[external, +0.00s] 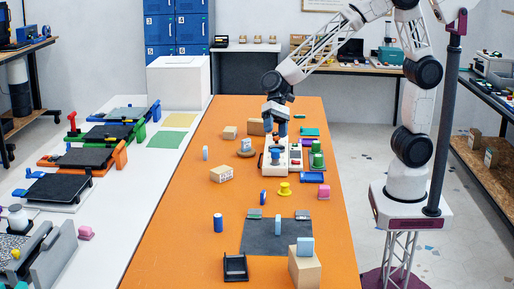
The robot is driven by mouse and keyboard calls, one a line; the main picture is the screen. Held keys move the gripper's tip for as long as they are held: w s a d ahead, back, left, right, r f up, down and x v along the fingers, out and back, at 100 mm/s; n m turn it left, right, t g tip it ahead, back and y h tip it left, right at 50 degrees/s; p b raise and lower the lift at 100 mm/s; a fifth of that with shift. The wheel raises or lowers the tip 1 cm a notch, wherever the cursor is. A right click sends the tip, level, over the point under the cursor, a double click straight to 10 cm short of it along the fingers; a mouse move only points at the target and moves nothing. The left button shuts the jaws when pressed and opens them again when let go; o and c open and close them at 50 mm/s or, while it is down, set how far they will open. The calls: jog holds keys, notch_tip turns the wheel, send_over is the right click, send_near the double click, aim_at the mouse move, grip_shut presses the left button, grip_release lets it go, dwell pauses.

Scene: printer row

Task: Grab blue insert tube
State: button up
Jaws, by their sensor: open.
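My gripper (276,138) is in the external view, pointing down over the left end of a white block-like device (295,156) on the orange table. Its jaws are open. A small blue piece (275,154) shows just below the fingers at that end of the device; I cannot tell whether the fingers touch it. Other blue items stand on the table: an upright dark blue cylinder (218,223) nearer the camera and a small blue rounded piece (263,198). I cannot tell from this view which one is the insert tube.
Green pieces (317,158) stand right of the device. A yellow knob (284,189), a pink piece (323,191) and a labelled box (221,174) lie nearer. A dark mat (265,238) and a tan block (305,269) are at the front.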

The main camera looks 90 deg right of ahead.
jog(key=w+a+f+m+y, duration=0.3)
jog(key=w+a+f+m, duration=0.2)
jog(key=w+a+f, duration=0.5)
jog(key=m+t+y, duration=0.2)
jog(key=m, duration=0.3)
send_near(217, 223)
jog(key=shift+x, duration=1.2)
jog(key=shift+a, duration=0.1)
jog(key=shift+x, duration=1.15)
jog(key=shift+a, duration=0.1)
jog(key=shift+x, duration=2.55)
